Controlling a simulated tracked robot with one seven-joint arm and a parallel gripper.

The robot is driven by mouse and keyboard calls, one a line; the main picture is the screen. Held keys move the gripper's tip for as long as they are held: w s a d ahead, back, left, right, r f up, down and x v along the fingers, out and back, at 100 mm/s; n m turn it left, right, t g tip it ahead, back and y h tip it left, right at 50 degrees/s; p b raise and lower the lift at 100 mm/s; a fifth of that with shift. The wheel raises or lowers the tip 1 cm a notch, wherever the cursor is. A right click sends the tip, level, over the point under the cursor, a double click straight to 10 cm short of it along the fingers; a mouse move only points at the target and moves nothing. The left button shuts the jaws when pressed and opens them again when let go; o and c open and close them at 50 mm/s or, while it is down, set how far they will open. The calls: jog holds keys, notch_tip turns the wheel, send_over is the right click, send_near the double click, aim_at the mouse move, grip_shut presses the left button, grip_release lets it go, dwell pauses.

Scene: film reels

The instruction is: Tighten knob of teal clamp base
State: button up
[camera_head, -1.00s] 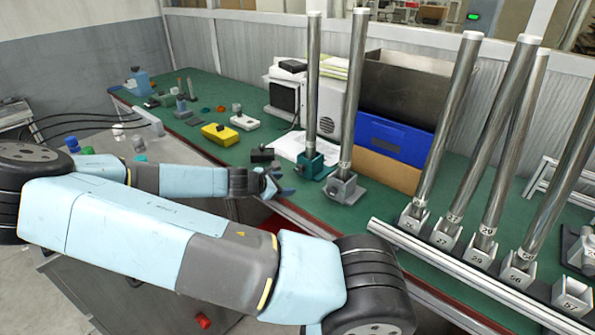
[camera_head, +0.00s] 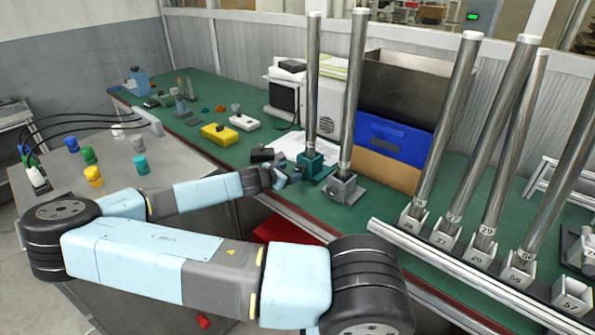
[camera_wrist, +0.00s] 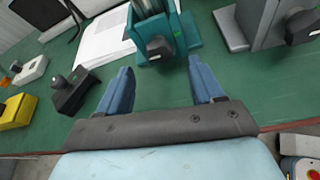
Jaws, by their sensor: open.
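The teal clamp base (camera_head: 312,158) stands on the green bench and holds an upright metal post (camera_head: 312,85). In the wrist view the teal clamp base (camera_wrist: 185,35) is at the top middle, and its dark knob (camera_wrist: 160,47) faces my gripper. My gripper (camera_wrist: 158,72) is open, with two blue fingers apart and nothing between them. The knob lies just beyond the fingertips, roughly between them, and looks apart from both. In the head view my gripper (camera_head: 288,172) is close to the near left side of the teal base, and the knob is hard to make out there.
A grey clamp base (camera_head: 345,188) with its own post stands just right of the teal one. A small black device (camera_wrist: 76,90) lies left of the fingers. White papers (camera_wrist: 104,38) lie behind. A rail of numbered post holders (camera_head: 470,270) runs along the right front edge.

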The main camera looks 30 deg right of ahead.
aim_at(298, 169)
jog(key=shift+x, duration=2.9)
jog(key=shift+c, duration=0.3)
jog(key=c, duration=1)
